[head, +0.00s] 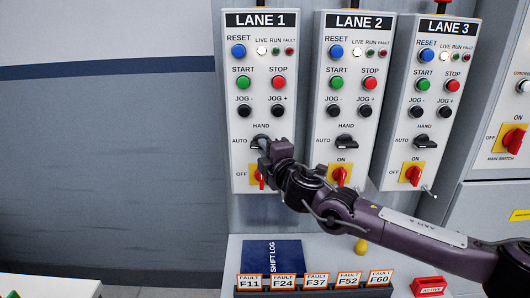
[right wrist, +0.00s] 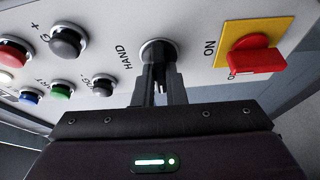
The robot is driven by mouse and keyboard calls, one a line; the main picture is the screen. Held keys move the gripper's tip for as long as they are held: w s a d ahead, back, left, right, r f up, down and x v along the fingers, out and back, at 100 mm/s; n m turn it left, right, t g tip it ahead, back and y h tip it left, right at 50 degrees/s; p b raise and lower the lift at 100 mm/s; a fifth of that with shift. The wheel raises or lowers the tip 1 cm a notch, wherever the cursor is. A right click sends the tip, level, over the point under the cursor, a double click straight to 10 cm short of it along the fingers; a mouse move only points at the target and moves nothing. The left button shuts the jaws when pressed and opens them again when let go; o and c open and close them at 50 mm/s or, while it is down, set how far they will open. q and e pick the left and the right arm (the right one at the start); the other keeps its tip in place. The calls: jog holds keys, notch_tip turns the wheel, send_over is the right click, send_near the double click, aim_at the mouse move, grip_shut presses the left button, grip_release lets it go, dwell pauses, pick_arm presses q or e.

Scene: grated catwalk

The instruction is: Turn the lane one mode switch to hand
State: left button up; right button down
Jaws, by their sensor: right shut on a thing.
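The lane 1 mode switch (head: 259,143) is a black knob on the left panel, with AUTO to its left and HAND above it. In the right wrist view the knob (right wrist: 158,50) shows just beyond my fingertips, with the HAND label beside it. My right gripper (head: 264,148) is at the switch, and its two fingers (right wrist: 160,84) are shut on the knob's handle. The gripper covers part of the knob in the head view, and I cannot tell which mark it points to. AUTO is out of sight in the wrist view. My left gripper is not in view.
The lane 1 red switch on yellow (head: 245,174) sits just below, partly behind my gripper. Black jog buttons (head: 244,111) are above. Lane 2 (head: 345,141) and lane 3 (head: 423,141) switches stand to the right. A blue shift log (head: 262,254) and fault cards (head: 284,282) are below.

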pick_arm(q)
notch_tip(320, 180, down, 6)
jog(key=b, duration=0.6)
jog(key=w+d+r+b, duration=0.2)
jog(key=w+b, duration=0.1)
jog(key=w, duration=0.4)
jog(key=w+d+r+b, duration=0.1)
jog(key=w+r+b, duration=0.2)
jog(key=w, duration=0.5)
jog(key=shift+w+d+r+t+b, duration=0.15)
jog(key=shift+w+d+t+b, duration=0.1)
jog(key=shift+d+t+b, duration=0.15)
pick_arm(e)
jog(key=m+t+h, duration=0.2)
jog(key=m, duration=0.5)
jog(key=m+t+h, duration=0.1)
jog(key=m+h, duration=0.1)
jog(key=m, duration=0.5)
jog(key=a+f+m+t+h, duration=0.1)
jog(key=m+t+h, duration=0.1)
jog(key=m, duration=0.5)
jog(key=shift+m+t+h, duration=0.3)
jog(key=shift+m+h, duration=0.1)
jog(key=shift+r+m, duration=0.1)
jog(key=shift+m, duration=0.2)
jog(key=c, duration=1.5)
grip_release()
